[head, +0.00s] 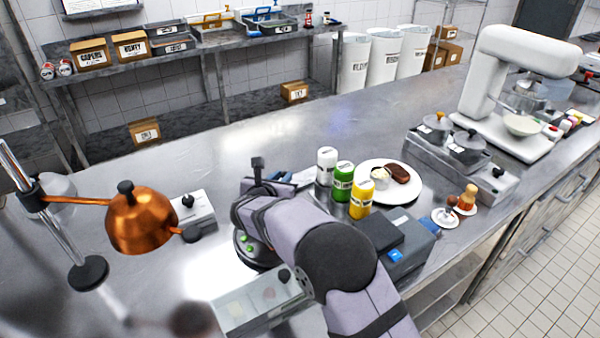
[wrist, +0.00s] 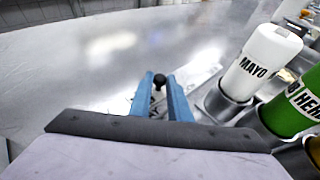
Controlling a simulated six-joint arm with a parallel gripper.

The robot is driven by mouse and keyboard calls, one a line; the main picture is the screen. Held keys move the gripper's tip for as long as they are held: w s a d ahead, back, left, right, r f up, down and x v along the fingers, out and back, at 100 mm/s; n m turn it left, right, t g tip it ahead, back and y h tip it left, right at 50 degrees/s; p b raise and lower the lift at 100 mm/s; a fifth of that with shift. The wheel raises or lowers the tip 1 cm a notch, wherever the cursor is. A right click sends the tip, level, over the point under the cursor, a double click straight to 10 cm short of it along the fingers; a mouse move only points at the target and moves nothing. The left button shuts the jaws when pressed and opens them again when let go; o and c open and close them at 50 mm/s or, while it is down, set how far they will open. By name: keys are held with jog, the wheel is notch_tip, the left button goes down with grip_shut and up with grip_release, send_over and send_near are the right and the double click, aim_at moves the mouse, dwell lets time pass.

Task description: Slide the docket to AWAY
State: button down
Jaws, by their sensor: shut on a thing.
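In the wrist view, my gripper (wrist: 160,88) has its two blue fingers closed around a small black knob (wrist: 158,80). I take the knob to be the docket's handle, but its body is mostly hidden by the fingers. A pale metal plate with faint markings (wrist: 200,76) shows just right of the fingers. In the head view, my gripper (head: 281,178) is low over the steel counter, left of the bottles, and my arm covers much of that spot. No AWAY label is readable in either view.
A white MAYO bottle (wrist: 263,62) and a green bottle (wrist: 295,100) stand in holders close to the right of my gripper. A yellow bottle (head: 361,198) and a plate of food (head: 408,183) are farther right. A copper lamp (head: 142,222) hangs at left. The counter beyond is clear.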

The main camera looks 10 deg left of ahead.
jog(key=shift+s+a, duration=1.15)
jog(key=shift+a, duration=0.05)
jog(key=shift+f, duration=0.1)
jog(key=c, duration=2)
grip_release()
jog(key=shift+s+a, duration=0.1)
jog(key=shift+s, duration=0.05)
jog(key=shift+r, duration=0.6)
notch_tip(320, 180, up, 9)
